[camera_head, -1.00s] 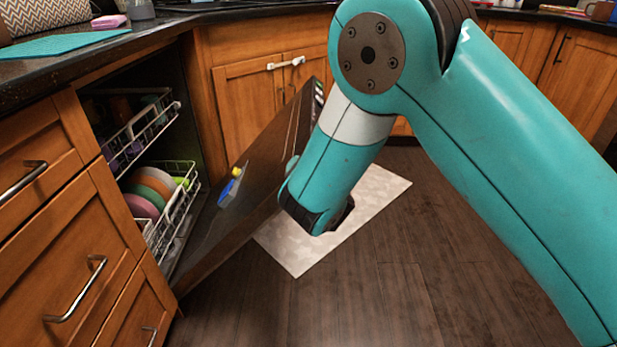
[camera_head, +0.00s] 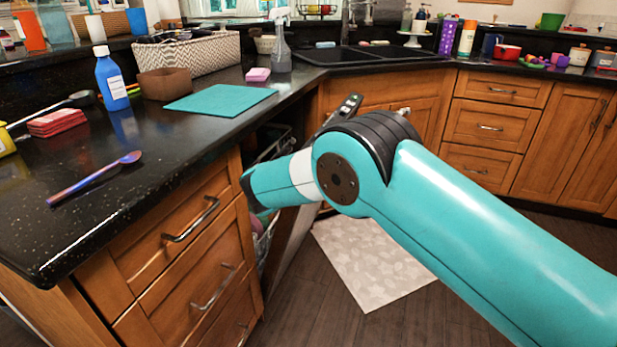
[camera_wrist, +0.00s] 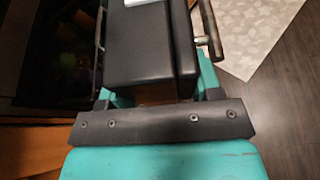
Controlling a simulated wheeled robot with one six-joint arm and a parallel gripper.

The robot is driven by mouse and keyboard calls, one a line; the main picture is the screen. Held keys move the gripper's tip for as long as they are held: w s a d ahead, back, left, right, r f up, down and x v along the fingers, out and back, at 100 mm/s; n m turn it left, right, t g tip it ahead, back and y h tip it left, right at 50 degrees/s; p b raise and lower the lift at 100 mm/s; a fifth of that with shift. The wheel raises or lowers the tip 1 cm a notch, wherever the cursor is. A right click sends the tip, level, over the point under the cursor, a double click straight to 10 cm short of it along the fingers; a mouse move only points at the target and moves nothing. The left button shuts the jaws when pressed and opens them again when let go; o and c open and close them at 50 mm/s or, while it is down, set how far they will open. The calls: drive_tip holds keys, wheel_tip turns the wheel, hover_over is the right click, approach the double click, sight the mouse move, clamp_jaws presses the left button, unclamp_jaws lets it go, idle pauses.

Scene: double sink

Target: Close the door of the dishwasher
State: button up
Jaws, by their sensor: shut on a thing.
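The dishwasher door (camera_head: 291,246) is partly open in the head view, standing tilted beside the drawers. My arm crosses in front of it and hides much of it. Its top end with a dark panel (camera_head: 345,106) shows above my arm. The dishwasher rack (camera_head: 268,240) shows in the narrow gap behind the door. In the wrist view, my gripper (camera_wrist: 155,50) has a finger on each side of the door's dark, thick edge (camera_wrist: 150,45) and is shut on it. A bar that looks like the door handle (camera_wrist: 210,28) is at the right. My fingertips are hidden in the head view.
The black counter (camera_head: 110,215) above the drawers (camera_head: 190,235) holds a blue bottle (camera_head: 112,78), a teal mat (camera_head: 220,101) and a spoon (camera_head: 95,178). A pale floor mat (camera_head: 370,260) lies right of the door. The floor beyond is clear.

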drive_tip(key=shift+w+a+r, duration=0.2)
drive_tip(key=shift+a, duration=0.25)
drive_tip(key=shift+w+a+r, duration=0.15)
drive_tip(key=shift+a, duration=0.3)
drive_tip(key=o, duration=1.3)
drive_tip(key=shift+s+a, duration=0.1)
drive_tip(key=p+v, duration=0.1)
drive_tip(key=v, duration=1.6)
drive_tip(key=shift+s+a+r, duration=0.1)
drive_tip(key=shift+r, duration=0.15)
